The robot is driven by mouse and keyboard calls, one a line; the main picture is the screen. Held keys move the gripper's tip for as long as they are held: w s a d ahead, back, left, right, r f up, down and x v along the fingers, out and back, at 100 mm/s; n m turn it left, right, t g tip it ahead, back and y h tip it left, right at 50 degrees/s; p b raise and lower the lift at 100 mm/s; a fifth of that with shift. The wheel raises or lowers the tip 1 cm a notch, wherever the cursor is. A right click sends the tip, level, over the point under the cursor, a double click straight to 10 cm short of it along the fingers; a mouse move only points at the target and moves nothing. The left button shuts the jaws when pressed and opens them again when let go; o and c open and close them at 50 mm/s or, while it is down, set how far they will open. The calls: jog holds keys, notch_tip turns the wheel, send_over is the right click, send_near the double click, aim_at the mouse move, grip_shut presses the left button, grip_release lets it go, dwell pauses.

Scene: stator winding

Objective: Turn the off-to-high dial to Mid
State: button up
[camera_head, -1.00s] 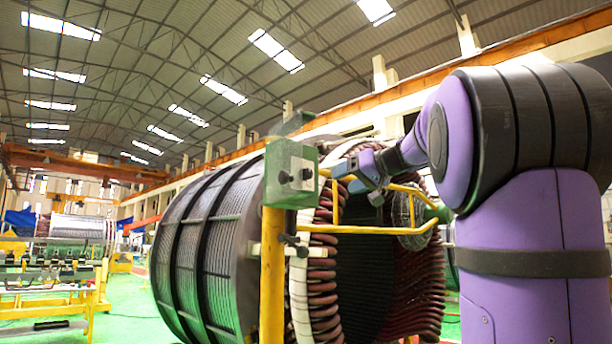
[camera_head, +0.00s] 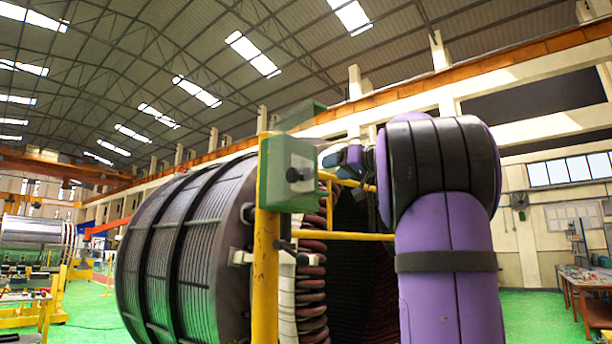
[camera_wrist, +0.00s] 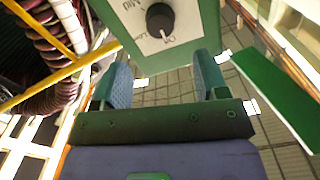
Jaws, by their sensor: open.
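The off-to-high dial (camera_wrist: 160,20) is a round black knob on a pale plate on a green control box (camera_wrist: 190,50), at the top of the wrist view. A white mark shows at its lower edge, by the "Off" lettering. "Mid" is partly readable to its upper left, and the rest of the plate is cut off.
The yellow post (camera_head: 266,260) and yellow rails (camera_head: 345,236) stand close to the box. A large stator (camera_head: 185,250) with reddish coils fills the space behind and left. A green panel (camera_wrist: 280,95) lies at right in the wrist view.

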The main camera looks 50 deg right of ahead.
jog(key=w, duration=0.9)
jog(key=shift+w+a, duration=0.15)
jog(key=shift+a, duration=0.2)
jog(key=c, duration=0.9)
